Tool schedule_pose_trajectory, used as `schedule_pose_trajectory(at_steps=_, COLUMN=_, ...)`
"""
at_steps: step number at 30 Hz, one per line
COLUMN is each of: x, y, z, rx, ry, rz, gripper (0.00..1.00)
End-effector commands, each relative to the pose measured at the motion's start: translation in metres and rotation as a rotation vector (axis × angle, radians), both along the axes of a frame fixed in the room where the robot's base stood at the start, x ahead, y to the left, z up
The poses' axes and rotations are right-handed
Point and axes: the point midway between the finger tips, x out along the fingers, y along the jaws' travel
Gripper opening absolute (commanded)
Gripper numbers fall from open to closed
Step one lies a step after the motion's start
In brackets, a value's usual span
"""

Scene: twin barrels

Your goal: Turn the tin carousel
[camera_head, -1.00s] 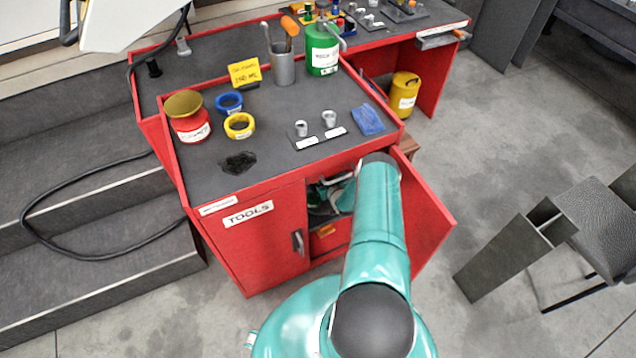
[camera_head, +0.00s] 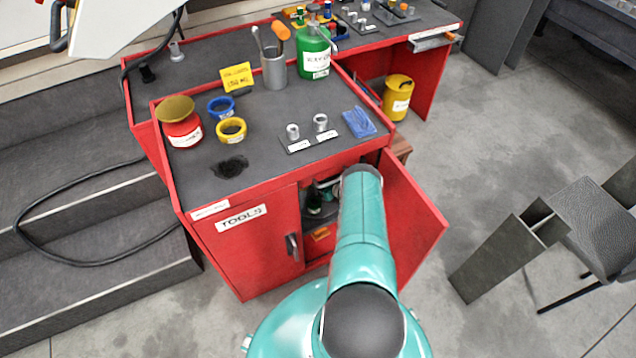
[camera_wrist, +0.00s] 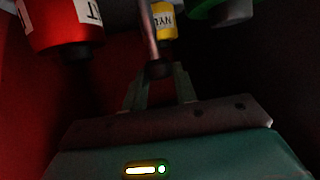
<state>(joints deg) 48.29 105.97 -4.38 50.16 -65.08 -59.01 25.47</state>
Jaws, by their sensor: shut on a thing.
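The tin carousel (camera_head: 318,217) shows as a dark round shelf inside the open red cabinet, partly hidden by my arm. A dark green tin (camera_head: 313,201) stands on it. In the wrist view, my gripper (camera_wrist: 158,82) is shut on a slim upright rod (camera_wrist: 151,42), whose dark rounded end lies between the fingers. A red tin (camera_wrist: 65,22) with a white label is at upper left. A yellow tin (camera_wrist: 163,18) is just behind the rod, and a green and grey thing (camera_wrist: 222,10) is at upper right. The head view does not show the gripper.
The right cabinet door (camera_head: 410,215) stands open beside my arm; the left door (camera_head: 245,250) is shut. The red-edged worktop (camera_head: 270,110) above holds jars, rings and small parts. A metal trestle (camera_head: 505,255) and chair (camera_head: 590,225) stand to the right on clear floor.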

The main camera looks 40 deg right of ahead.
Motion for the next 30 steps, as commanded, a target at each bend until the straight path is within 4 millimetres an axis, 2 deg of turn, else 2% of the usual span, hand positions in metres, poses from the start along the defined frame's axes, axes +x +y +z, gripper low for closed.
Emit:
schedule_pose_trajectory(at_steps=9, x=0.0006, y=0.0016, z=-0.0020, rx=-0.003, ry=0.007, rz=0.072, gripper=0.00)
schedule_pose_trajectory(at_steps=25, x=0.0017, y=0.0018, z=-0.0017, rx=-0.004, ry=0.004, rz=0.087, gripper=0.00)
schedule_pose_trajectory(at_steps=26, x=0.0017, y=0.0019, z=-0.0017, rx=-0.004, ry=0.004, rz=0.087, gripper=0.30)
schedule_pose_trajectory(at_steps=29, x=0.0015, y=0.0018, z=-0.0014, rx=-0.003, ry=0.005, rz=0.086, gripper=0.50)
schedule_pose_trajectory(at_steps=30, x=0.0014, y=0.0018, z=-0.0012, rx=-0.002, ry=0.004, rz=0.087, gripper=0.50)
